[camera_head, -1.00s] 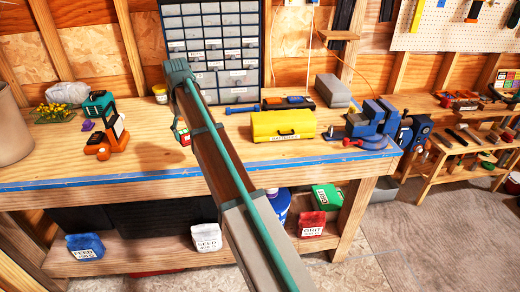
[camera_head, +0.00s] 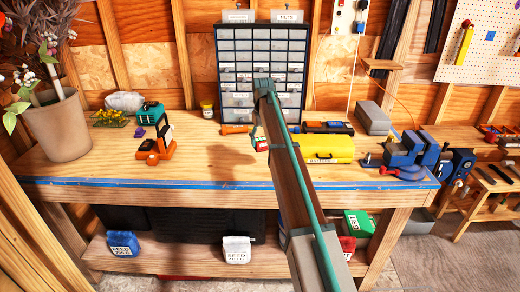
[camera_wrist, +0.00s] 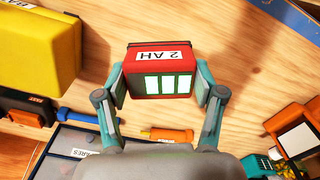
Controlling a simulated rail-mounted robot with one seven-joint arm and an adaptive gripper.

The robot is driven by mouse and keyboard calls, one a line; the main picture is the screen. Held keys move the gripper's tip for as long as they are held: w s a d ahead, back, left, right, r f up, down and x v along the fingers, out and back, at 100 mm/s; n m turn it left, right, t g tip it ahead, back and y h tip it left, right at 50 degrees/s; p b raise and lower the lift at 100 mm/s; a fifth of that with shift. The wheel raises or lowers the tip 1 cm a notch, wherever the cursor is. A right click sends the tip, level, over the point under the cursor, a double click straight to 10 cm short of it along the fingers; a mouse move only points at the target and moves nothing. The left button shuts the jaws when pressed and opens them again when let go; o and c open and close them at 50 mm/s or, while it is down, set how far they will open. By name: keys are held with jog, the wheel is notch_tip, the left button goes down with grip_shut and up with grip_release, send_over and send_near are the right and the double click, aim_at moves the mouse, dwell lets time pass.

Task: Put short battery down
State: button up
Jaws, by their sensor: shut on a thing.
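The short battery (camera_wrist: 160,72) is a red block with a white "2 AH" label and pale green-and-white panels. In the wrist view my gripper (camera_wrist: 160,88) is shut on it, one teal finger on each side. In the head view the battery (camera_head: 261,144) shows small beside my arm's far end, over the workbench (camera_head: 215,178). My arm hides much of the gripper there. I cannot tell its exact height above the wood.
A yellow case (camera_head: 326,148) lies right of the battery. An orange-and-black tool (camera_head: 158,143) stands to the left. Behind are an orange-handled tool (camera_head: 235,129) and a drawer cabinet (camera_head: 237,75). Bare wood lies left of the battery.

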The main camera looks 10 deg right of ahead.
jog(key=w+f, duration=0.1)
jog(key=f, duration=0.1)
jog(key=w+f+p, duration=0.1)
jog(key=w, duration=0.1)
jog(key=w+f+p, duration=0.1)
jog(key=f, duration=0.1)
jog(key=shift+w+a+f, duration=0.25)
jog(key=shift+w+f, duration=0.1)
jog(key=shift+w, duration=0.05)
jog(key=shift+f+p, duration=0.4)
jog(key=shift+f, duration=1.2)
jog(key=shift+f, duration=0.1)
jog(key=o, duration=1.3)
notch_tip(320, 180, up, 12)
jog(key=b, duration=0.3)
jog(key=shift+s, duration=0.1)
